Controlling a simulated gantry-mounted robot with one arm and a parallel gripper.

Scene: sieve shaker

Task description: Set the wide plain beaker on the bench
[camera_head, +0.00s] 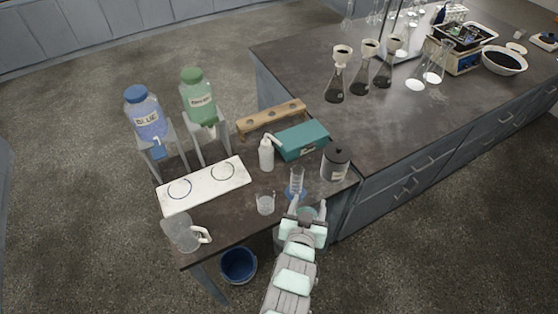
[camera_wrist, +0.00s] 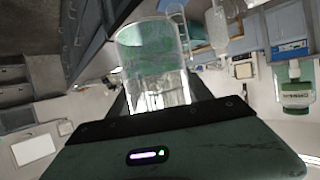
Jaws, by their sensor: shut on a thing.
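My gripper (camera_head: 306,212) is at the front edge of the dark bench (camera_head: 235,217). It is shut on a wide clear beaker (camera_wrist: 150,55), which fills the space between the fingers in the wrist view. In the head view the held beaker (camera_head: 307,212) is small and partly hidden by my gripper. Pale marks show on its wall in the wrist view. I cannot tell its height above the bench. Another clear beaker (camera_head: 265,204) stands on the bench to the left of my gripper.
A measuring cylinder (camera_head: 297,180) with a blue base stands just beyond my gripper. A dark-lidded jar (camera_head: 336,163) is to the right, a wash bottle (camera_head: 266,155) behind. A handled jug (camera_head: 184,234) and white board (camera_head: 203,187) are left. Bare bench lies between jug and small beaker.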

